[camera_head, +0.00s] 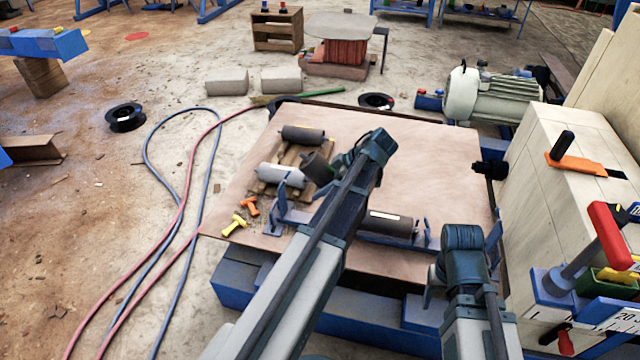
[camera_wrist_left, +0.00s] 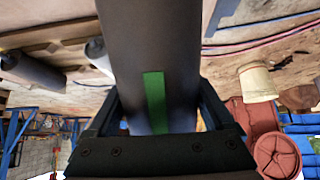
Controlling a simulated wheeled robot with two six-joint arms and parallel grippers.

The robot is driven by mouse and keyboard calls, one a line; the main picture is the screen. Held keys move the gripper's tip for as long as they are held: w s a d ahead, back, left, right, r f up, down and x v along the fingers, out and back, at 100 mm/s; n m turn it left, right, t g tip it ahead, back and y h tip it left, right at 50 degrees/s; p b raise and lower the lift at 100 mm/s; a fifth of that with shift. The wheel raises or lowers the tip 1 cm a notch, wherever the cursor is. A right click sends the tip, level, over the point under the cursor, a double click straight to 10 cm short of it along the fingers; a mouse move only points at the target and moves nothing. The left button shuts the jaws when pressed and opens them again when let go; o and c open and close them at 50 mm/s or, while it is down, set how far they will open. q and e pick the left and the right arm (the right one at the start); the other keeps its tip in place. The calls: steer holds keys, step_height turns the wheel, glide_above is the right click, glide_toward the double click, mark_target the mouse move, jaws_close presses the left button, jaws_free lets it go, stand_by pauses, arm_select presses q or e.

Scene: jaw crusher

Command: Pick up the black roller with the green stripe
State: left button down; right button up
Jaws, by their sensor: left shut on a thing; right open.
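The black roller with the green stripe (camera_wrist_left: 150,60) fills the top middle of the left wrist view, and its green stripe (camera_wrist_left: 154,100) faces that camera. My left gripper (camera_wrist_left: 155,118) is shut on it, one finger on each side. In the head view the dark end of this roller (camera_head: 318,168) shows by the pallet, and my left gripper (camera_head: 342,160) and arm cover part of it. I cannot tell how far it is off the pallet. My right gripper (camera_head: 432,290) is open and empty at the table's front right; its fingers are partly hidden.
A wooden pallet (camera_head: 262,190) holds a dark roller (camera_head: 302,134) and a light grey roller (camera_head: 282,175). Another roller (camera_head: 388,224) lies in the blue stand (camera_head: 280,212). Orange (camera_head: 249,206) and yellow (camera_head: 235,224) pieces lie at the left. The table's (camera_head: 440,160) back right is clear.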

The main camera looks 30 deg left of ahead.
arm_select(q)
steer(key=w+d, duration=0.1)
steer(key=d, duration=0.4)
steer(key=w+d, duration=0.1)
steer(key=d, duration=0.4)
steer(key=w+d, duration=0.2)
steer(key=d, duration=0.3)
steer(key=shift+d+f, duration=0.1)
steer(key=shift+d, duration=0.3)
steer(key=d+r+h+p, duration=0.1)
steer(key=p, duration=0.1)
steer(key=d+h+p, duration=0.1)
steer(key=shift+w+r+t+p, duration=0.15)
steer(key=shift+r+t+p, duration=0.15)
steer(key=shift+r+p, duration=0.1)
steer(key=shift+w+d+h+p, duration=0.25)
steer(key=shift+d+h+p, duration=0.55)
steer(key=shift+d, duration=0.35)
arm_select(e)
steer(key=shift+r, duration=2.6)
steer(key=shift+c, duration=0.8)
arm_select(q)
steer(key=shift+s+a, duration=0.1)
arm_select(e)
steer(key=shift+s, duration=0.1)
